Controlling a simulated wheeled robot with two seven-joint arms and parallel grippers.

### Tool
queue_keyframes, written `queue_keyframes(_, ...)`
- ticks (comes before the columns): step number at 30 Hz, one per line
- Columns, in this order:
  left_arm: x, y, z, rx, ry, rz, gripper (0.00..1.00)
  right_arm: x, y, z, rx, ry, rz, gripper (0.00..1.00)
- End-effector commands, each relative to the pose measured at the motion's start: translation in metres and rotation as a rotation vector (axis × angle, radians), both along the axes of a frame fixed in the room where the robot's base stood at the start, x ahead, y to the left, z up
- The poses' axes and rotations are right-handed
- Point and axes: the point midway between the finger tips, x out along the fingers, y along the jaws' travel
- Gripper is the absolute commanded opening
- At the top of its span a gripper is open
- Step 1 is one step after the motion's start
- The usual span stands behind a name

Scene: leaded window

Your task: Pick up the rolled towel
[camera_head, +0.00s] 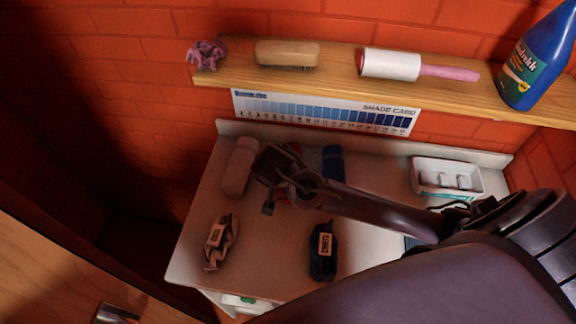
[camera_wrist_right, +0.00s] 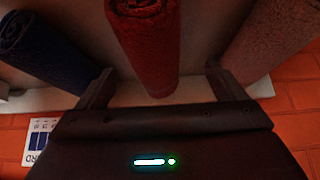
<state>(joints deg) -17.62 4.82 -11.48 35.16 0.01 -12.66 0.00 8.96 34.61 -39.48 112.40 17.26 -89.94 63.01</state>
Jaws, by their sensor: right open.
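Three rolled towels lie on the pale tabletop. The red rolled towel (camera_wrist_right: 146,45) is in the middle of the right wrist view, end-on spiral at top; in the head view it is mostly hidden behind my right gripper. A dark blue rolled towel (camera_head: 333,162) lies to its right in the head view, and also shows at left in the wrist view (camera_wrist_right: 42,50). A pinkish rolled towel (camera_head: 240,167) lies at left in the head view. My right gripper (camera_wrist_right: 158,84) is open, its fingers on either side of the red towel, with gaps; contact cannot be told. My left gripper is not in view.
Two bundled cloths with tags (camera_head: 221,243) (camera_head: 323,250) lie nearer the tabletop's front. A white tray (camera_head: 446,180) stands at right. A wooden shelf (camera_head: 340,62) above holds a scrunchie, brush, lint roller and blue bottle (camera_head: 537,62). Brick walls close the back and right.

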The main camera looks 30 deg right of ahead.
Motion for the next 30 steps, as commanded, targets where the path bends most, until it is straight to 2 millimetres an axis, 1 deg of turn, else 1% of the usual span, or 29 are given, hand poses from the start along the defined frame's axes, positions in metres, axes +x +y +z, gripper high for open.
queue_keyframes(2, -0.005, 0.002, 0.007, 0.003, 0.008, 0.0, 0.84, 0.003, -0.005, -0.005, -0.001, 0.004, -0.002, 0.9)
queue_keyframes(5, -0.004, 0.002, 0.017, 0.002, 0.007, 0.001, 0.84, 0.008, -0.012, -0.016, -0.001, 0.004, -0.002, 0.9)
queue_keyframes(6, -0.003, 0.002, 0.021, 0.002, 0.005, 0.001, 0.84, 0.011, -0.015, -0.021, -0.002, 0.005, -0.003, 0.9)
queue_keyframes(9, 0.004, 0.001, 0.023, 0.001, -0.005, 0.001, 0.84, 0.017, -0.019, -0.034, -0.002, 0.003, -0.001, 0.9)
queue_keyframes(12, 0.013, -0.002, 0.025, -0.003, -0.019, 0.002, 0.84, 0.02, -0.021, -0.041, -0.001, 0.001, 0.0, 0.9)
queue_keyframes(15, 0.019, -0.005, 0.026, -0.007, -0.028, 0.002, 0.84, 0.021, -0.022, -0.043, 0.0, -0.001, 0.001, 0.9)
queue_keyframes(19, 0.019, -0.007, 0.025, -0.009, -0.028, 0.003, 0.84, 0.021, -0.022, -0.043, 0.0, -0.001, 0.001, 0.9)
queue_keyframes(20, 0.018, -0.007, 0.025, -0.009, -0.028, 0.003, 0.84, 0.021, -0.022, -0.043, -0.001, 0.0, 0.001, 0.89)
queue_keyframes(30, 0.009, -0.006, 0.024, -0.007, -0.014, 0.002, 0.84, 0.021, -0.022, -0.043, -0.001, 0.0, 0.001, 0.44)
